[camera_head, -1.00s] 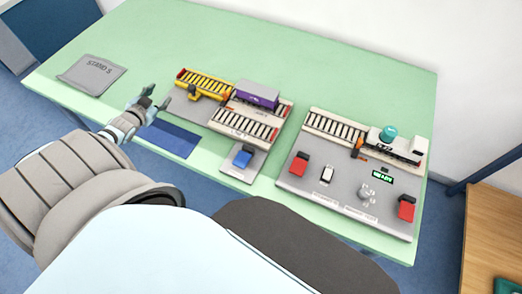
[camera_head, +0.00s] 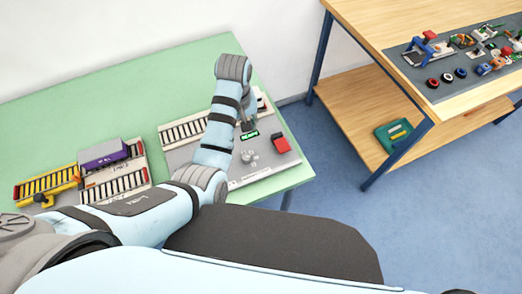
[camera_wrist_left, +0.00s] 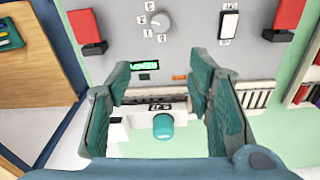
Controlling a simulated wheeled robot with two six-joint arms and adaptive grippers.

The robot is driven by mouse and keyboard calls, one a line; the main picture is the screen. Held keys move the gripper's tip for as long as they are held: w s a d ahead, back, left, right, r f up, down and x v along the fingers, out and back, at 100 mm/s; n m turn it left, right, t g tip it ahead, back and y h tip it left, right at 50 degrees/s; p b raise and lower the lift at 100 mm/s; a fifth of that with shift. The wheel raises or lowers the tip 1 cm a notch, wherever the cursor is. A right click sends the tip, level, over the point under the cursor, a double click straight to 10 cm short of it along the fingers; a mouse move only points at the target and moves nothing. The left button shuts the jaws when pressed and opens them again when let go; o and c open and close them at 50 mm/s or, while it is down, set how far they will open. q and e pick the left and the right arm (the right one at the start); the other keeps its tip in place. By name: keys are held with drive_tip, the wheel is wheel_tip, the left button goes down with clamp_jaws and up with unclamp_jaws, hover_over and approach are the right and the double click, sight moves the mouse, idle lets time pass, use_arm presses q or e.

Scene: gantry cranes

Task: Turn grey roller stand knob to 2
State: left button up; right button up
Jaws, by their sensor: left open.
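The grey round knob (camera_head: 248,157) is on the grey roller stand panel (camera_head: 262,170), right of my left forearm in the head view. In the left wrist view the knob (camera_wrist_left: 159,22) is at the top centre, with small printed numerals around it; I cannot tell which one it points to. My left gripper (camera_head: 247,124) is over the far part of the stand, largely hidden by my arm. In the wrist view its teal fingers (camera_wrist_left: 160,82) are spread and empty, apart from the knob. My right gripper is not in view.
A green-lit display (camera_wrist_left: 149,65), red switches (camera_wrist_left: 287,14) and a white rocker (camera_wrist_left: 229,24) surround the knob. A teal round thing (camera_wrist_left: 163,127) sits between the fingers' bases in view. Another roller stand with a purple box (camera_head: 103,152) stands left. A wooden table (camera_head: 370,30) is right.

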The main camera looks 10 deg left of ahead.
sight(246, 156)
use_arm(q)
drive_tip(key=shift+g, duration=0.3)
drive_tip(key=f+b, duration=0.1)
drive_tip(key=f, duration=0.3)
drive_tip(key=f+b, duration=0.1)
drive_tip(key=f, duration=0.4)
drive_tip(key=s+f+b, duration=0.1)
drive_tip(key=f, duration=0.4)
drive_tip(key=shift+d+b, duration=0.3)
drive_tip(key=shift+d, duration=0.1)
drive_tip(key=shift+a, duration=0.1)
